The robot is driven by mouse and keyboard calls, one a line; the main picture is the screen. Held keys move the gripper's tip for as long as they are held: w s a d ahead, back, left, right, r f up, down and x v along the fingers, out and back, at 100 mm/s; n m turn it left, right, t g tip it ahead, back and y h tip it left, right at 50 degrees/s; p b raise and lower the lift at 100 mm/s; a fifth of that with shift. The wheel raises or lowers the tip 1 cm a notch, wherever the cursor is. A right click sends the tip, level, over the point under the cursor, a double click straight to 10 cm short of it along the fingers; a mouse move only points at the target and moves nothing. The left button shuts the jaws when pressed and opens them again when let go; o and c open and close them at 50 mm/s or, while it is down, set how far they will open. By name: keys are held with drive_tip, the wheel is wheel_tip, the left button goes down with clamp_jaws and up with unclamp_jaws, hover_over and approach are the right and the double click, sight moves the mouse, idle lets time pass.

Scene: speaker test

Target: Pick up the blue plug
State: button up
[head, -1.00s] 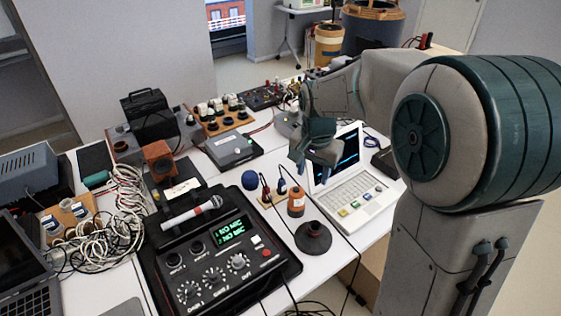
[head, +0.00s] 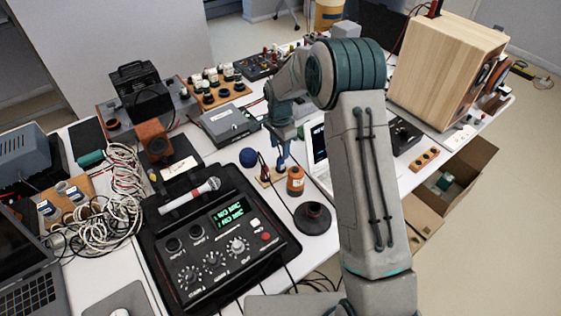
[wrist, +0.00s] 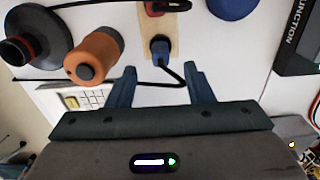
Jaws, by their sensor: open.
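The blue plug (wrist: 160,48) stands in a small wooden block (wrist: 157,30) in the wrist view, with its black cable curving back between my fingers. My gripper (wrist: 160,69) is open and empty, its two blue-grey fingers spread on either side of the plug's line, with the plug just ahead of the tips. A red plug (wrist: 153,8) sits further along the same block. In the head view my gripper (head: 282,163) is down over the block (head: 265,181) and hides most of the blue plug.
An orange bottle (wrist: 94,57) and a black round-based stand (wrist: 32,40) are beside the block. A blue ball (head: 249,157) is on its other side.

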sight(281, 161)
drive_tip(key=shift+w+d+f+p, duration=0.1)
drive_tip(key=shift+f+p, duration=0.4)
drive_tip(key=shift+f, duration=1.4)
drive_tip(key=shift+w+d+f+p, duration=0.1)
drive_tip(key=shift+f+p, duration=0.4)
drive_tip(key=shift+f, duration=1.35)
clamp_jaws()
